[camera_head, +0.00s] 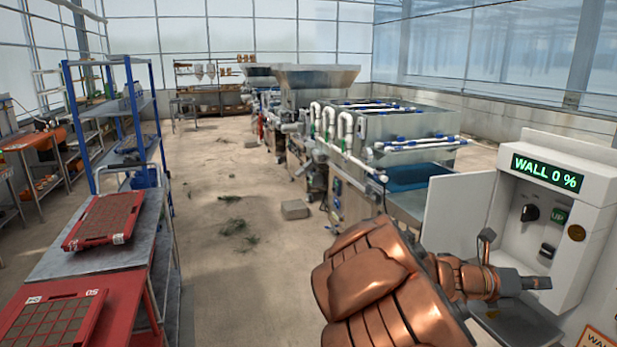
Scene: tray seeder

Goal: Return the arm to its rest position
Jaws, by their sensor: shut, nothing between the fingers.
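My arm (375,285), in copper-coloured segments, reaches in from the bottom middle and extends to the right. My gripper (540,283) is at its right end, small and dark, shut and empty. It is in front of the white control box (590,200) on the right, near the lower part of its open front. I cannot tell whether it touches the box. The box has a green display reading "WALL 0 %", a dark knob (530,212) and a green button (560,216). Part of the box's lower inside is hidden behind the gripper.
Red trays (75,245) lie on a cart at the left, beside a blue-framed shelf (112,117). A steel machine line (400,125) runs down the middle. A grey block (294,209) and green scraps (233,227) lie on the floor. The aisle between is otherwise mostly clear.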

